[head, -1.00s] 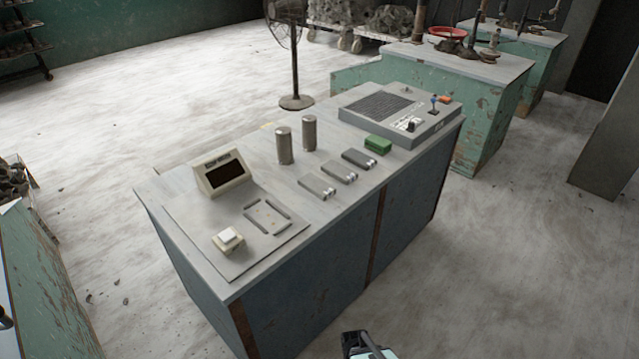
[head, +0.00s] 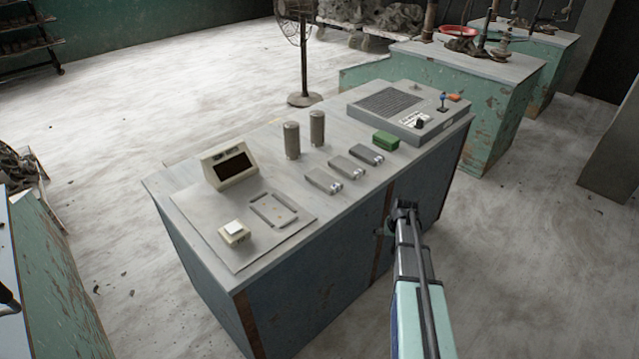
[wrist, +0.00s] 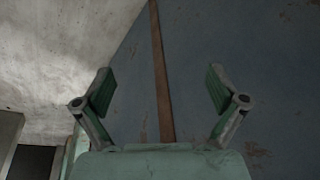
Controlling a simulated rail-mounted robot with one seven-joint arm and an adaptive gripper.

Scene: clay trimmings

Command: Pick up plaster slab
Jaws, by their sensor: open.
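No piece is plainly recognisable as the plaster slab. A small white square block (head: 233,228) on a cream base and a thin grey flat board (head: 205,228) under it are pale flat things on the workbench (head: 290,255); I cannot tell whether either is the slab. My gripper (head: 405,206) is in front of the bench's front side, right of the middle and apart from the things on top. In the wrist view my gripper (wrist: 160,90) has its two fingers wide apart, with nothing between them, facing the blue-grey bench panel (wrist: 225,40) and a rusty strip.
On the bench stand a cream display box (head: 229,165), two metal cylinders (head: 292,140), several grey blocks (head: 323,181), a green block (head: 386,140) and a control panel (head: 410,113). A fan (head: 303,60) stands behind. Floor is clear at right.

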